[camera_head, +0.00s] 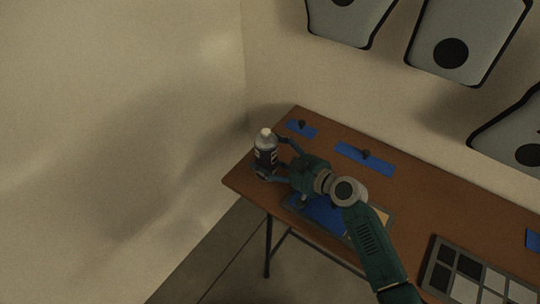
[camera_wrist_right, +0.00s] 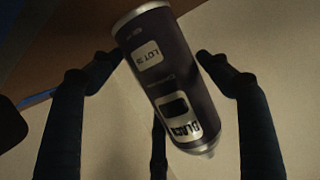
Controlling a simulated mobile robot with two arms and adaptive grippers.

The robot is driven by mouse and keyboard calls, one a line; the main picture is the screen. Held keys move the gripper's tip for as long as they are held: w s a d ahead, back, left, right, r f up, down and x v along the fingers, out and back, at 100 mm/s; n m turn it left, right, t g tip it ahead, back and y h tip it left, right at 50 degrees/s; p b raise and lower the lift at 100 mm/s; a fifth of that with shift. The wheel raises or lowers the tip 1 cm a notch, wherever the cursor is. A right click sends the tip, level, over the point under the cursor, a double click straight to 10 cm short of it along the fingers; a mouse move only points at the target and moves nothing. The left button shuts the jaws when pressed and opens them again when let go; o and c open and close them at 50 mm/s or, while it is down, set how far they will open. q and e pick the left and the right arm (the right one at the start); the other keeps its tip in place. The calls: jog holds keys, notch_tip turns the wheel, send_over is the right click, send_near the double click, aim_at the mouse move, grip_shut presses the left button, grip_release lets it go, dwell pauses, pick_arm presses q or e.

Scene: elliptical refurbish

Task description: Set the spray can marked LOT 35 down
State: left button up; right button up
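The spray can (camera_head: 265,155) is dark with a pale cap and stands upright at the left end of the brown table (camera_head: 405,195). In the right wrist view the spray can (camera_wrist_right: 165,75) shows its LOT 35 label and looks tilted. My right gripper (camera_head: 269,157) is around the can, its fingers spread on either side. In the wrist view my right gripper (camera_wrist_right: 155,58) shows narrow gaps between its fingertips and the can, so it looks open. The can's base is partly hidden, and I cannot tell whether it touches the table. My left gripper is not in view.
Blue strips with dark knobs, a left one (camera_head: 301,128) and a right one (camera_head: 365,159), lie along the table's back. A compartmented tray (camera_head: 466,290) is at front right. Grey panels (camera_head: 468,35) hang on the wall.

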jog(key=shift+o, duration=0.4)
jog(key=shift+r, duration=0.1)
jog(key=shift+r+p, duration=0.2)
jog(key=shift+p, duration=0.1)
jog(key=b+v, duration=0.2)
jog(key=v, duration=0.8)
jog(key=shift+s+d, duration=0.25)
jog(key=shift+s+d+r, duration=0.25)
jog(key=shift+s+d, duration=0.15)
jog(key=shift+s, duration=0.05)
